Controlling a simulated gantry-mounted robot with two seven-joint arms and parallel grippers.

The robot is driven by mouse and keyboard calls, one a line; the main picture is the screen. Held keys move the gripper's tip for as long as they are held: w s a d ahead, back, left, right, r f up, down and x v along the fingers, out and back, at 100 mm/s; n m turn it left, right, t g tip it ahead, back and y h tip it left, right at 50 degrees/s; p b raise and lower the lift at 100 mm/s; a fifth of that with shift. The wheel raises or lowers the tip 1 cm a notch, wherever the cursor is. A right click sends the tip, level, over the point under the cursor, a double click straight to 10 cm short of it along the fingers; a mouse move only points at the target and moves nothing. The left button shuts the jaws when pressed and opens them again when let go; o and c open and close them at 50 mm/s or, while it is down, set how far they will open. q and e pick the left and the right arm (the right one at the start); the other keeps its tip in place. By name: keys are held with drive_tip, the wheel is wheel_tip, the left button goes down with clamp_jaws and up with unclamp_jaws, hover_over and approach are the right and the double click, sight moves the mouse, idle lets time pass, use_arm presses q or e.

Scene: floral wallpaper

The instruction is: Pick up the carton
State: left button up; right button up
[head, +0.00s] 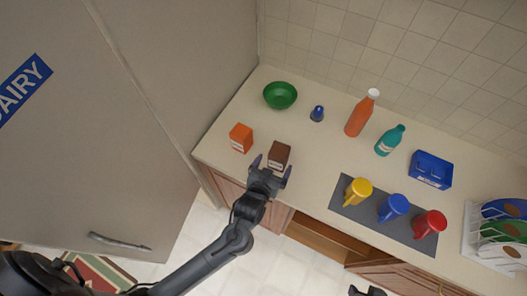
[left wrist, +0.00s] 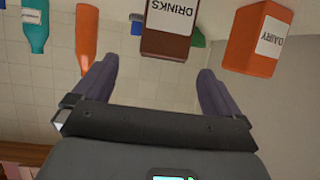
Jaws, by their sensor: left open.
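A brown carton (head: 279,154) stands on the counter near its front edge; in the left wrist view it reads DRINKS upside down (left wrist: 172,28). An orange carton (head: 241,137) stands to its left, and in the left wrist view it shows a DAIRY label (left wrist: 257,38). My left gripper (head: 272,168) is open and empty at the front side of the brown carton. In the left wrist view the brown carton lies ahead, beyond the gap between the fingers (left wrist: 157,72). Whether a finger touches it, I cannot tell. Only a bit of my right gripper (head: 367,291) shows at the bottom edge.
Behind stand a green bowl (head: 280,95), a small blue bottle (head: 317,114), an orange bottle (head: 360,114) and a teal bottle (head: 390,140). To the right are mugs on a grey mat (head: 347,208), a blue crate (head: 431,169) and a plate rack (head: 472,238). A fridge (head: 150,110) stands left.

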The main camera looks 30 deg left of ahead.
sight(281, 149)
use_arm(q)
drive_tip(key=x, duration=0.4)
drive_tip(key=shift+w+a, duration=0.1)
drive_tip(key=shift+w, duration=0.1)
drive_tip(key=shift+x, duration=3)
drive_tip(key=shift+s+a+f, duration=0.1)
drive_tip(key=shift+f, duration=0.1)
drive_tip(key=shift+c, duration=0.3)
drive_tip(key=c, duration=1.2)
